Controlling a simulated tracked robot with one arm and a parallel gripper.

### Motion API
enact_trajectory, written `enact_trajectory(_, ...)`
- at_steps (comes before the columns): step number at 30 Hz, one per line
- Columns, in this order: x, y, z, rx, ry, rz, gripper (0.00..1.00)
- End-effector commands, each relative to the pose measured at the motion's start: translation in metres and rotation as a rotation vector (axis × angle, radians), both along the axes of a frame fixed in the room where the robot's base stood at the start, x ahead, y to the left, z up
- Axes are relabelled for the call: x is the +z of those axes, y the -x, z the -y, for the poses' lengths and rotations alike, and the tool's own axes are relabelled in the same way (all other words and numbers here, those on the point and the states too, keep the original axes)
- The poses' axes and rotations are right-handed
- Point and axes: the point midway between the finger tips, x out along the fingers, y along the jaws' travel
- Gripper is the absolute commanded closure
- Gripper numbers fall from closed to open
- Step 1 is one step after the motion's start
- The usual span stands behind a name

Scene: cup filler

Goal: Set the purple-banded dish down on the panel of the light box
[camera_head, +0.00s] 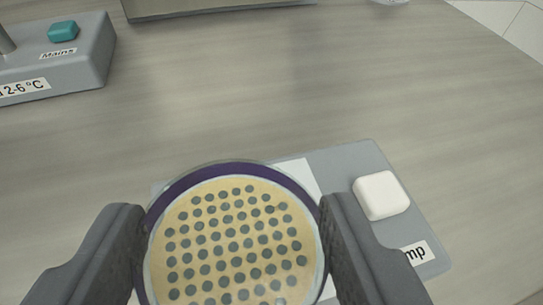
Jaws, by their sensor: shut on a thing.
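The purple-banded dish (232,240) is round, with a tan surface covered in dark dots and a purple band around its rim. My gripper (236,222) is shut on it, one dark finger at each side. The light box (345,158) is a grey unit below the dish, with a white panel (297,174) that shows only as a strip beyond the dish's upper right edge. The dish hides most of the panel. I cannot tell whether the dish touches it.
The light box has a white button (381,195) and a label ending in "mp" at its right. A grey device (83,62) with a teal button stands at the upper left. A metallic object (200,8) is at the back. The table (300,90) between is clear.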

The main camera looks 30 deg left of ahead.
Motion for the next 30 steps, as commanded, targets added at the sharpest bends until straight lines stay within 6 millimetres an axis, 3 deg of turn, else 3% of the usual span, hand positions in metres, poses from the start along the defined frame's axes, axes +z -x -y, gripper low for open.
enact_trajectory(7,-0.003,-0.022,-0.010,0.001,0.001,-0.002,0.67)
enact_trajectory(11,-0.007,-0.023,-0.011,0.001,0.002,-0.003,0.67)
enact_trajectory(18,-0.037,-0.023,-0.011,0.000,0.001,-0.003,0.67)
enact_trajectory(29,-0.040,-0.024,-0.010,0.000,0.001,0.000,0.67)
enact_trajectory(30,-0.041,-0.024,-0.010,0.000,0.001,0.000,0.43)
